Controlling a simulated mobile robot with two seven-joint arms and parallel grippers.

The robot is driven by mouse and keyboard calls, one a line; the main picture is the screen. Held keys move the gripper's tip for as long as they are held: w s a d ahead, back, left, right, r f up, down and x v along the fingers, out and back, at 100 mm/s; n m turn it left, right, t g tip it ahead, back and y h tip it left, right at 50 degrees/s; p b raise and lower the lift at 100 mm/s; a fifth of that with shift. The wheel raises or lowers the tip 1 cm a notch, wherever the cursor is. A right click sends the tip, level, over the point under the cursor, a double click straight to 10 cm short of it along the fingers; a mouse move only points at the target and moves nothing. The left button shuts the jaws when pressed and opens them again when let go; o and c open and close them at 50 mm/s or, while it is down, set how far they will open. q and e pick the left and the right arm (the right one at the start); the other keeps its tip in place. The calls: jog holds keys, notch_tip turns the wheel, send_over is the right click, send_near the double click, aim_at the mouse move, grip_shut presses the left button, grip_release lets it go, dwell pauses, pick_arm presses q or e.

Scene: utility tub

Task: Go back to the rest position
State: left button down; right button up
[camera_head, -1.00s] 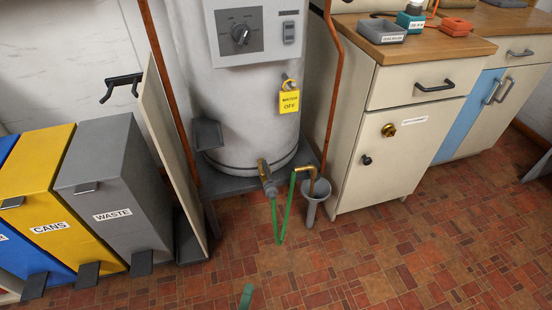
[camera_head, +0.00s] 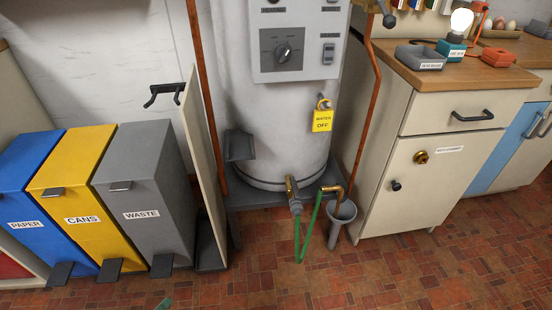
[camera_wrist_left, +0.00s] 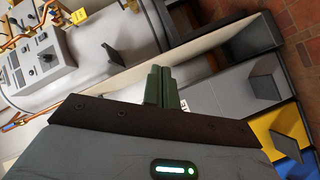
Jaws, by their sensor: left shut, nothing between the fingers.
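My left gripper shows only as a small green fingertip (camera_head: 163,303) at the bottom edge of the head view, over the tiled floor and in front of the bins. In the left wrist view its two green fingers (camera_wrist_left: 164,88) are shut together with nothing between them. Most of the left arm is out of the head view. My right gripper is in neither view.
A grey tank (camera_head: 285,120) with a green hose (camera_head: 309,232) stands at the middle. The waste bin (camera_head: 148,185), cans bin (camera_head: 80,200) and paper bin (camera_head: 28,200) stand left. A cabinet (camera_head: 440,170) stands right. The floor (camera_head: 400,275) in front looks clear.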

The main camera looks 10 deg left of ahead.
pick_arm(q)
jog(key=s+d+m+g+y, duration=0.15)
jog(key=s+m+g, duration=0.45)
jog(key=s, duration=0.9)
jog(key=s+d+m+g+y, duration=0.15)
jog(key=s+m+g, duration=0.25)
jog(key=s+m, duration=0.7)
jog(key=s+d+n+y, duration=0.1)
jog(key=s+d+n, duration=0.3)
jog(key=d+n, duration=0.4)
jog(key=w+r+t+p, duration=0.2)
jog(key=w+r+p, duration=0.1)
jog(key=r+p, duration=1)
jog(key=w+d+r+t+p, duration=0.1)
jog(key=w+r+p, duration=0.2)
jog(key=r+p, duration=0.9)
jog(key=shift+w+r+t+p, duration=0.35)
jog(key=shift+w+t+p, duration=0.05)
jog(key=shift+p, duration=0.15)
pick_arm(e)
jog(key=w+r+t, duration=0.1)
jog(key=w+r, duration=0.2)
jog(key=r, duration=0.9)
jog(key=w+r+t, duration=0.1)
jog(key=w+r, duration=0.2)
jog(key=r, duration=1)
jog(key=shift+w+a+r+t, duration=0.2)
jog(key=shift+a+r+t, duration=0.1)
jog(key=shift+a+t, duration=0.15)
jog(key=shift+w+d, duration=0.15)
